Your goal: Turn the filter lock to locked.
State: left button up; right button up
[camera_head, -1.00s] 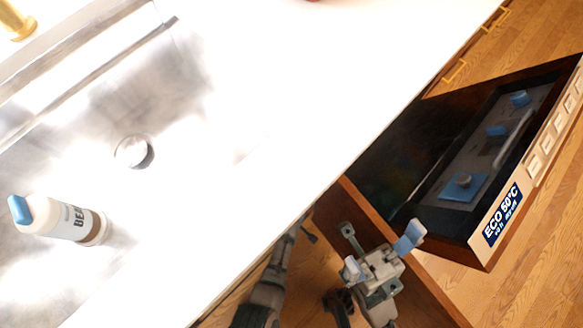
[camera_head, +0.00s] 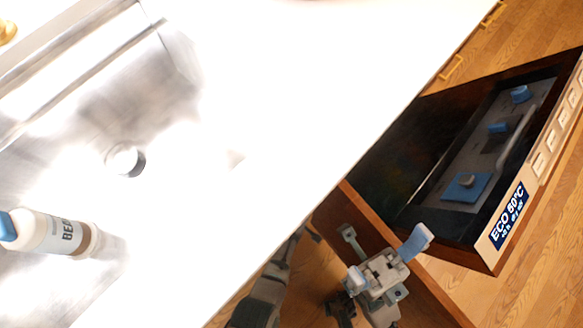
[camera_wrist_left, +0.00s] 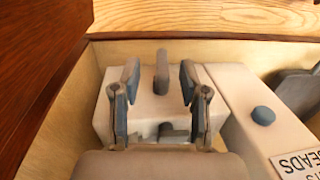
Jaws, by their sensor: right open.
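The open dishwasher unit (camera_head: 430,135) shows at the right in the head view, with a dark inside and a grey panel. On the panel are a blue square plate with a round knob (camera_head: 466,183) and smaller blue parts (camera_head: 498,127) and (camera_head: 520,94). I cannot tell which is the filter lock. My right gripper (camera_head: 390,262) is open and empty, below and left of that panel. In the left wrist view my left gripper (camera_wrist_left: 159,78) is open, its fingers on either side of an upright brown-grey tab (camera_wrist_left: 162,62) above a pale block.
A white counter (camera_head: 300,100) with a steel sink (camera_head: 60,150) fills the left. A white bottle with a blue cap (camera_head: 50,231) lies in the sink. A cream control strip reads ECO 50°C (camera_head: 507,216). A pale box with a blue button (camera_wrist_left: 263,115) shows in the left wrist view.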

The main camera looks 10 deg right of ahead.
pick_arm(q)
jog(key=shift+r, duration=0.15)
notch_tip(320, 180, up, 12)
jog(key=d, duration=0.1)
jog(key=shift+w+d+f, duration=0.15)
jog(key=shift+w+f, duration=0.1)
jog(key=shift+w, duration=0.2)
